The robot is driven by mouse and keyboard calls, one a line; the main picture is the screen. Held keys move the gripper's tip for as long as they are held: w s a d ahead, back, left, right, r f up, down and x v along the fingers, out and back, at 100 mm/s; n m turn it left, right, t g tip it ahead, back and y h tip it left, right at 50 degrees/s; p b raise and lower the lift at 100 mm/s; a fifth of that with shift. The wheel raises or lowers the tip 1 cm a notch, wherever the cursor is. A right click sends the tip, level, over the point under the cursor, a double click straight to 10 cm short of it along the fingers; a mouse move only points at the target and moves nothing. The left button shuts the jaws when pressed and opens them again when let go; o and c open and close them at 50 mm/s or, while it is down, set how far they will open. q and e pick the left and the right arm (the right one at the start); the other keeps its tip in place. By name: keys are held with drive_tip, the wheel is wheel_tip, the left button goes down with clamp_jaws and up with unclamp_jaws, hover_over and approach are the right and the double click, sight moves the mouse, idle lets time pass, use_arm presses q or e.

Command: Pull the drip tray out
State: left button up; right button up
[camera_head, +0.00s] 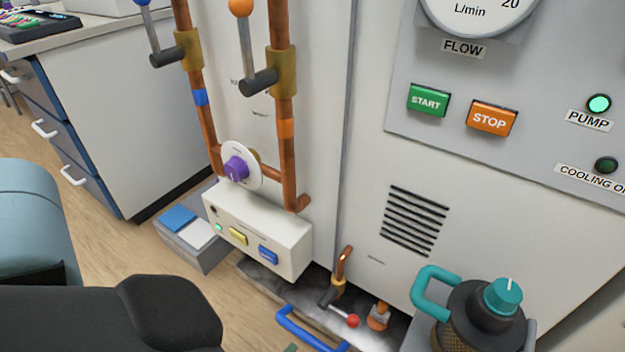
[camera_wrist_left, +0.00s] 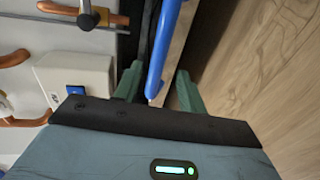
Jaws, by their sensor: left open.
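The drip tray (camera_head: 268,286) is a dark, stained metal tray low down under the white cabinet. Its blue bar handle (camera_head: 308,334) sticks out at the front and is partly cut off by the picture's bottom edge. In the left wrist view the blue handle (camera_wrist_left: 168,45) runs between the two green fingers of my left gripper (camera_wrist_left: 160,76). The fingers are open, one on each side of the handle, with gaps showing. In the head view only a small green piece of this gripper shows at the bottom edge. My right gripper is not in view.
A white control box (camera_head: 258,232) with buttons and copper pipes (camera_head: 285,150) stand above the tray. A small drain valve with a red-tipped lever (camera_head: 345,316) hangs over it. A teal-handled jug (camera_head: 475,316) is at right. A grey box (camera_head: 194,250) is at left. Wooden floor (camera_wrist_left: 260,70) is clear.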

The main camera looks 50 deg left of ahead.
sight(303, 339)
use_arm(q)
drive_tip(key=shift+w, duration=0.35)
drive_tip(key=b+x, duration=0.2)
drive_tip(key=x, duration=0.4)
drive_tip(key=shift+f, duration=0.1)
drive_tip(key=shift+w+a+b, duration=0.15)
drive_tip(key=shift+w+b, duration=0.25)
drive_tip(key=shift+w, duration=0.05)
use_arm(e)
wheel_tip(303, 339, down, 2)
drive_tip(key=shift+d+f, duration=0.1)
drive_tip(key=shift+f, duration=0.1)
use_arm(q)
drive_tip(key=c, duration=0.8)
clamp_jaws()
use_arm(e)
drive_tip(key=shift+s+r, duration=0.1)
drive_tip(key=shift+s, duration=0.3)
